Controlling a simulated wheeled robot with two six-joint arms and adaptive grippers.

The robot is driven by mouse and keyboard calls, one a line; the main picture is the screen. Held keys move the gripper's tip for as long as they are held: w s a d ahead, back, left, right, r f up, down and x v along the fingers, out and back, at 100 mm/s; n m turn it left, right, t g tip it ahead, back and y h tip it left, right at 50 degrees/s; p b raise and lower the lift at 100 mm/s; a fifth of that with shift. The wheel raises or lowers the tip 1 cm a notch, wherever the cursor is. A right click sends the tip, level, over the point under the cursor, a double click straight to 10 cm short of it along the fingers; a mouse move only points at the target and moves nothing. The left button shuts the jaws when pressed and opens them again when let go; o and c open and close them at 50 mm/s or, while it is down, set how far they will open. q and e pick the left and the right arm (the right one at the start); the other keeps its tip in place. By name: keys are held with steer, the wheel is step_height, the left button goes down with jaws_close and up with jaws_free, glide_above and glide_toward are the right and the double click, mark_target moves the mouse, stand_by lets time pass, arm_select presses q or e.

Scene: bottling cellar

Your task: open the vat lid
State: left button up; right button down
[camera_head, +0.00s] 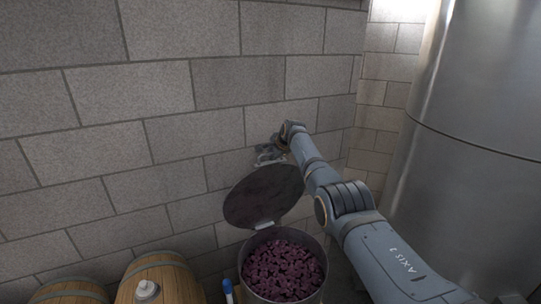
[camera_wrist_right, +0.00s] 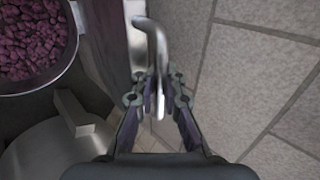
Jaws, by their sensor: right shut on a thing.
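The vat (camera_head: 285,297) is a round metal tub full of dark purple grapes (camera_head: 284,268). Its round dark lid (camera_head: 262,197) stands raised and tilted on the hinge (camera_head: 264,225) at the rim, leaving the mouth uncovered. My right gripper (camera_head: 268,153) is at the lid's upper edge, partly hidden by distance and shadow. In the right wrist view, my right gripper (camera_wrist_right: 160,92) is shut on the lid's bent metal handle (camera_wrist_right: 153,38). The lid shows nearly edge-on there (camera_wrist_right: 107,35), and the vat's rim (camera_wrist_right: 72,62) is at upper left. My left gripper is out of view.
A stone block wall (camera_head: 200,120) rises close behind the lid and gripper. A large steel tank (camera_head: 480,130) stands on the right. Wooden barrels (camera_head: 165,272) sit at lower left, one with a pale bung (camera_head: 147,290). A blue-capped object (camera_head: 228,287) is beside the vat.

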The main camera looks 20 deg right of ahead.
steer(key=shift+r, duration=0.15)
steer(key=c, duration=1.6)
jaws_free()
steer(key=shift+c, duration=0.2)
steer(key=shift+o, duration=1)
steer(key=shift+s, duration=0.1)
steer(key=v, duration=1.2)
